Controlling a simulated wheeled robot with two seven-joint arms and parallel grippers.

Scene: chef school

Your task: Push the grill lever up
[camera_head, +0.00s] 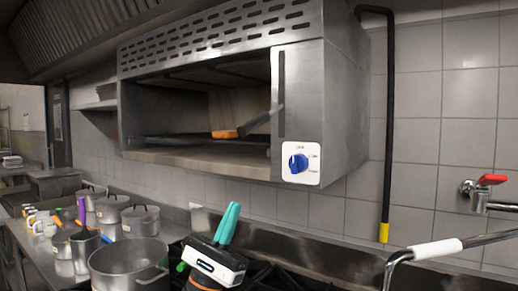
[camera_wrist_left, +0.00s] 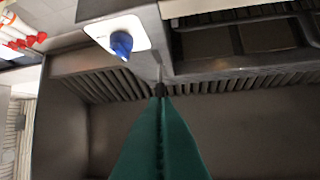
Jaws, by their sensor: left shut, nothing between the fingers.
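The grill (camera_head: 345,110) is a steel wall-mounted box with an open front. Its lever (camera_head: 258,122) comes out of a vertical slot at the right of the opening and slants down to the left, ending in an orange grip (camera_head: 224,134). My left gripper (camera_head: 234,206) has teal fingers pressed together, empty, pointing up below the grill; in the head view its tips appear well below the orange grip. In the left wrist view the shut fingers (camera_wrist_left: 160,93) point toward the grill; a small dark piece shows at their tips, and I cannot tell whether it is the lever. My right gripper is not in view.
A blue knob (camera_head: 298,163) on a white plate is right of the opening; it also shows in the left wrist view (camera_wrist_left: 121,43). A large pot (camera_head: 128,262) and several smaller pots stand at the lower left. A red-handled tap (camera_head: 480,190) is at the right.

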